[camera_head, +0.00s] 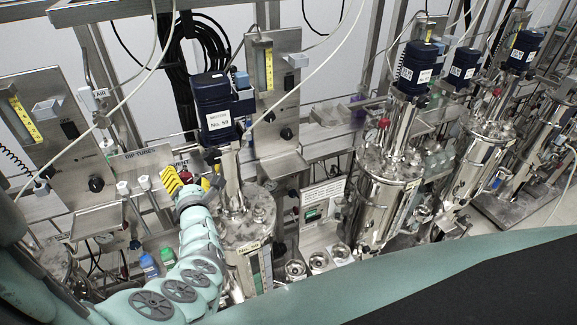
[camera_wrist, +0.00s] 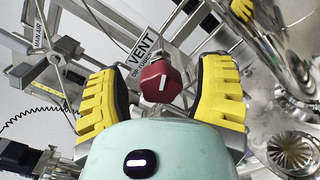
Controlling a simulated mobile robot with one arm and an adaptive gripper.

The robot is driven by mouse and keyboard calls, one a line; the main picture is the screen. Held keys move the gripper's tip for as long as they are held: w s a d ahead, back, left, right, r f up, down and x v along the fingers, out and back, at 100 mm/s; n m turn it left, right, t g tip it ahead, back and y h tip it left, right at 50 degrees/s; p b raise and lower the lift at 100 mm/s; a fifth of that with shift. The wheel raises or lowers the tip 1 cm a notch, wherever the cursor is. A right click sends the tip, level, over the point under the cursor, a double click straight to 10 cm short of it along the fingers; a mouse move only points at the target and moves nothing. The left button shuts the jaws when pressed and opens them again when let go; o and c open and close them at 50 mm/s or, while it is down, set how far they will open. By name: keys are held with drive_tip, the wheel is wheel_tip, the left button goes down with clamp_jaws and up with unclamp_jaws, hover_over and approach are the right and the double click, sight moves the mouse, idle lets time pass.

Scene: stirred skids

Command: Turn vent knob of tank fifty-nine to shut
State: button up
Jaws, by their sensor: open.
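The vent knob (camera_wrist: 160,82) is dark red with a white line on its face, in the middle of the wrist view. The line looks near upright in that picture, slightly tilted. A "VENT" label (camera_wrist: 143,47) is just behind it. My gripper (camera_wrist: 159,70) is open, with one yellow finger on each side of the knob; I see gaps, no clear contact. In the head view my gripper (camera_head: 190,183) is left of the steel tank (camera_head: 250,230), whose dark blue motor (camera_head: 213,100) has a label that seems to read No. 59. The knob is mostly hidden there.
More steel tanks (camera_head: 385,190) with blue motors stand to the right. A panel with a yellow gauge (camera_head: 262,65) is behind the tank. Thin pale hoses cross above. Blue and green bottles (camera_head: 148,265) stand below my arm.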

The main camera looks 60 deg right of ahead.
clamp_jaws()
idle(0.6)
